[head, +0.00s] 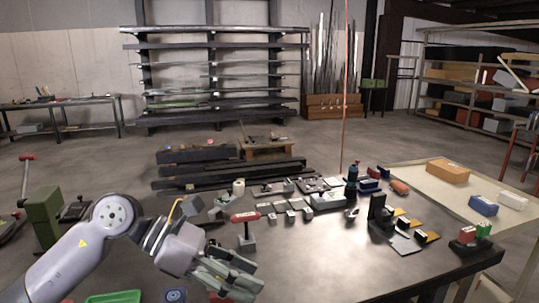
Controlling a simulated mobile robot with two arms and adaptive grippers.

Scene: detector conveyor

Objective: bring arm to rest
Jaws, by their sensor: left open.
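My left arm (95,240) comes in from the lower left, over the near left part of the dark work table (350,262). My left gripper (238,272) is open, its grey fingers pointing right and slightly down. I see nothing between the fingers. A red-topped tool on a stand (246,228) is just beyond the gripper, apart from it as far as I can tell. My right gripper is not in view.
Several small metal parts and tools stand along the table's far side, with a black device (380,214) at right. A green tray (113,297) is at the near left. A pale side table (424,185) holds boxes. The table's front middle is clear.

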